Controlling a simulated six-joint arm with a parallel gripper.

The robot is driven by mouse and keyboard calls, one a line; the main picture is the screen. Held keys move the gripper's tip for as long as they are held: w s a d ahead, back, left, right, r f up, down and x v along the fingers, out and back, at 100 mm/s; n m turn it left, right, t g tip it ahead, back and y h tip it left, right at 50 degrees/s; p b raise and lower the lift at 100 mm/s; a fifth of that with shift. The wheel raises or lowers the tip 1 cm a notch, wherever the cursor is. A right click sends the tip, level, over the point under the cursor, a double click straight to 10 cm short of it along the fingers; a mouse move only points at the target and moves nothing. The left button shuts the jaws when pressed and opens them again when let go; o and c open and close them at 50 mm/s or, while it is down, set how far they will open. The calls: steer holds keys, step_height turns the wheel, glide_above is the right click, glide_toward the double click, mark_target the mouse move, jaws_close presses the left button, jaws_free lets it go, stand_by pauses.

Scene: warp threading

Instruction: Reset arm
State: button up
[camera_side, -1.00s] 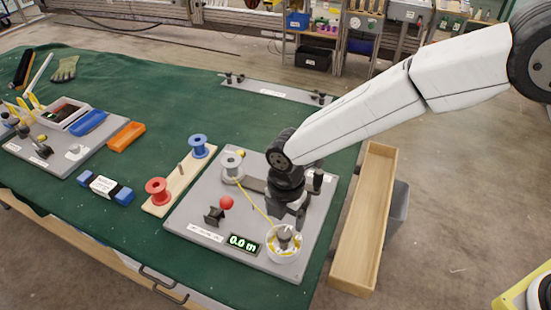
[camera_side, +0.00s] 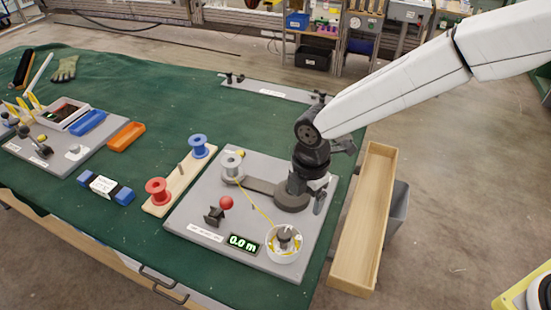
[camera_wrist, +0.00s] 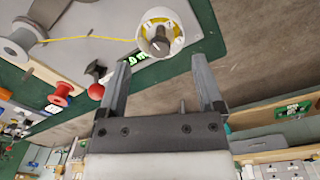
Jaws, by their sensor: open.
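My gripper (camera_side: 320,192) hangs over the right part of the grey winding board (camera_side: 209,207), close to the board's right edge. In the wrist view my gripper (camera_wrist: 162,85) shows two fingers spread apart with nothing between them. A yellow thread (camera_side: 258,209) runs from the grey spool (camera_side: 232,166) to the white cup-shaped reel (camera_side: 283,252) at the board's front corner. The white reel also shows beyond the fingertips in the wrist view (camera_wrist: 185,15). The green display (camera_side: 243,243) reads 0.0 m. A red ball-topped knob (camera_side: 226,202) stands near the display.
A wooden strip (camera_side: 170,197) left of the board carries a red spool (camera_side: 158,191) and a blue spool (camera_side: 198,146). A long wooden box (camera_side: 345,265) stands at the table's right edge.

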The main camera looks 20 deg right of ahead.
steer(key=s+d+r+m+t, duration=0.1)
steer(key=s+d+m, duration=0.4)
steer(key=d+m, duration=0.6)
steer(key=s+d+r+m+t, duration=0.1)
steer(key=s+d+r+m, duration=0.2)
steer(key=s+d+m, duration=0.3)
steer(key=d+m, duration=0.4)
steer(key=d, duration=0.4)
steer(key=shift+s+d+m, duration=0.15)
steer(key=shift+d+m, duration=0.1)
steer(key=shift+m, duration=0.15)
